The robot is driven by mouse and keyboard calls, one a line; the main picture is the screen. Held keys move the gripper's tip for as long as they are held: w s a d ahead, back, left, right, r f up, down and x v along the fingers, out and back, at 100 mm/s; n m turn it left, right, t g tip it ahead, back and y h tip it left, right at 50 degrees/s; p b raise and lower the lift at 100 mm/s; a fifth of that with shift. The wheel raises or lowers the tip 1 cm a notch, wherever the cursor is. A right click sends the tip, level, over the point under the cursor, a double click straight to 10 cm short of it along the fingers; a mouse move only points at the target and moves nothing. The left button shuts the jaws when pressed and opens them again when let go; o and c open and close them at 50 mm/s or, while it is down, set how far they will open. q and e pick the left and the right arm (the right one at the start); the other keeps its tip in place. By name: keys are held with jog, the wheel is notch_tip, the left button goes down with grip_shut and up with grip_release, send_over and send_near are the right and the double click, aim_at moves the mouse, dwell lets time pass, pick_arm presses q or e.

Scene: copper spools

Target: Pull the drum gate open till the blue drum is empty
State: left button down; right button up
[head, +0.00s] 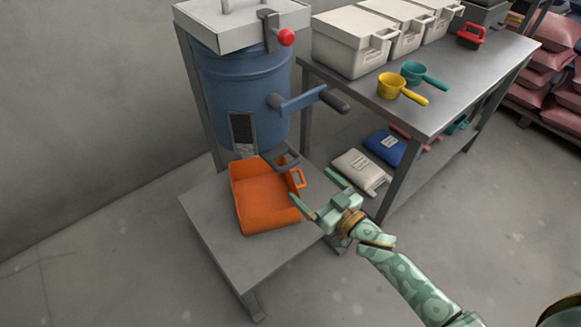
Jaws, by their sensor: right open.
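The blue drum (243,85) stands at the back of a grey stand, under a pale lid with a red-knobbed latch (286,38). A crank with a dark grip (334,99) sticks out from its right side. Low on its front is a dark sight panel (242,128). A dark gate handle (286,160) juts out below, over the back edge of the orange tray (267,217). My right gripper (320,192) is open and empty, to the right of the tray, in front of the gate handle and apart from it. My left gripper is out of view.
The grey stand top (213,213) is bare around the tray. At right, a metal table (440,110) holds white bins (352,42), a yellow scoop (392,85) and a teal scoop (413,72). Bags (361,172) lie on its lower shelf. Pink sacks (545,62) are stacked at far right.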

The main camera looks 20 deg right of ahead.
aim_at(290, 163)
jog(key=b+x, duration=0.2)
jog(key=x, duration=0.8)
jog(key=shift+f+b, duration=0.1)
jog(key=shift+b, duration=0.2)
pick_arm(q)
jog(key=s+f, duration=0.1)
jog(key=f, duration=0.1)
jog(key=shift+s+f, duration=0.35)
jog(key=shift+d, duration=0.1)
